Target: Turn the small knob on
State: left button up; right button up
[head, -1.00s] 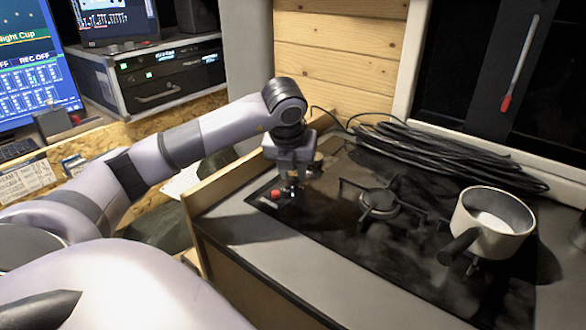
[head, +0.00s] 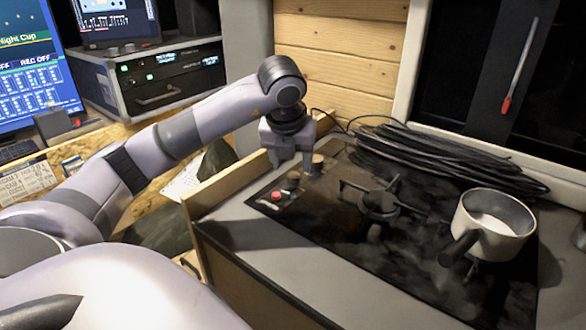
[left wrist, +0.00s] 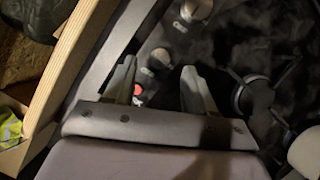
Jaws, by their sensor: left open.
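The small knob (head: 293,181) stands on the black hob panel (head: 335,220), at its left end near a red button (head: 276,196). A larger knob (head: 318,163) stands just behind it. My left gripper (head: 290,168) is open and points down above the small knob, with nothing held. In the left wrist view the small knob (left wrist: 158,60) shows between the two open fingertips (left wrist: 158,71), and the red button (left wrist: 138,91) lies nearer the left finger. I cannot tell which way the small knob is turned. My right gripper is not in view.
A pan (head: 508,222) with pale contents stands on the right of the hob. A burner (head: 379,205) lies between it and the knobs. Coiled black cable (head: 440,158) lies behind the hob. A wooden edge board (head: 222,180) runs along the counter's left side.

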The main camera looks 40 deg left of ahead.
pick_arm(q)
jog(key=v, duration=0.3)
dwell(0.6)
